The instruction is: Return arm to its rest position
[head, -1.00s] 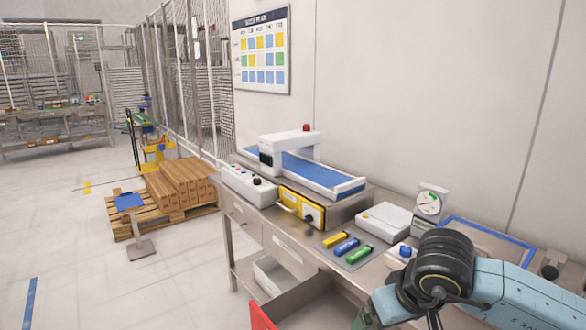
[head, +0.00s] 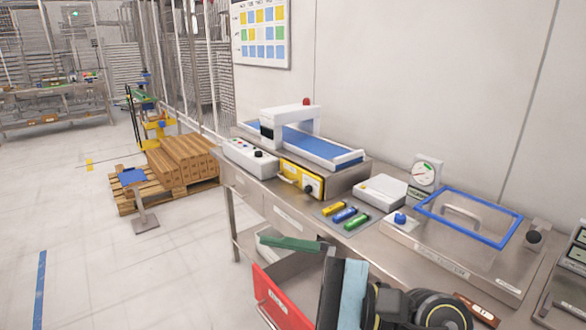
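My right arm (head: 430,309) shows at the bottom edge in front of the bench, with a round black joint. A dark upright slab with a pale blue side (head: 345,295) stands just left of that joint; I cannot tell whether it is part of my gripper. A flat dark green bar (head: 290,243) shows above the red bin (head: 283,302); I cannot tell whether it is held or resting. My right fingertips cannot be made out. My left arm and gripper are out of view.
The steel bench (head: 440,262) carries a blue-belted conveyor (head: 320,148), colored blocks (head: 345,214), a white box (head: 381,192), a dial gauge (head: 425,175) and a blue-rimmed lid (head: 470,216). A pallet of cartons (head: 180,163) stands left. The floor at lower left is clear.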

